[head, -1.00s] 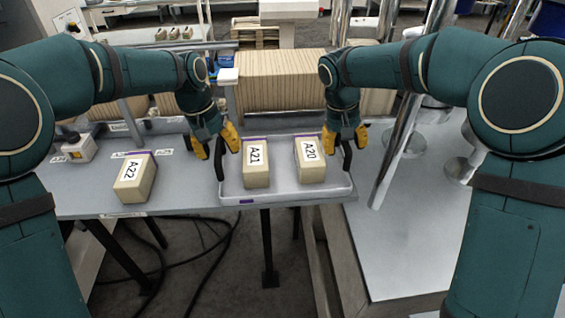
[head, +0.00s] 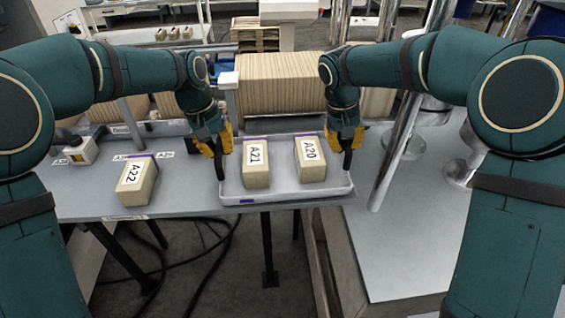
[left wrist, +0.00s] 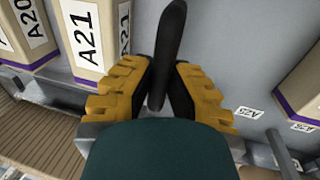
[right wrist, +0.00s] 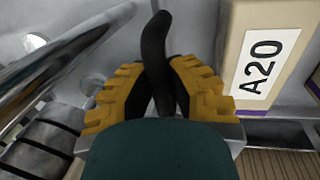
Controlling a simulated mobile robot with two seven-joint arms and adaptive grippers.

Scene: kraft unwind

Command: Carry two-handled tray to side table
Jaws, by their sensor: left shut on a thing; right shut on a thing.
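A light grey tray (head: 285,198) with two black handles sits at the right end of the grey table. It holds box A21 (head: 256,165) and box A20 (head: 311,160), both upright. My left gripper (head: 219,154) is shut on the tray's left handle (left wrist: 166,60). My right gripper (head: 347,152) is shut on the tray's right handle (right wrist: 157,60). The fingers cover part of each handle. Whether the tray touches the table underneath cannot be told.
Box A22 (head: 136,181) stands on the table (head: 190,190) left of the tray. Metal posts (head: 397,150) rise right of the tray, over a pale grey surface (head: 400,245). A ribbed brown roll (head: 280,82) stands behind.

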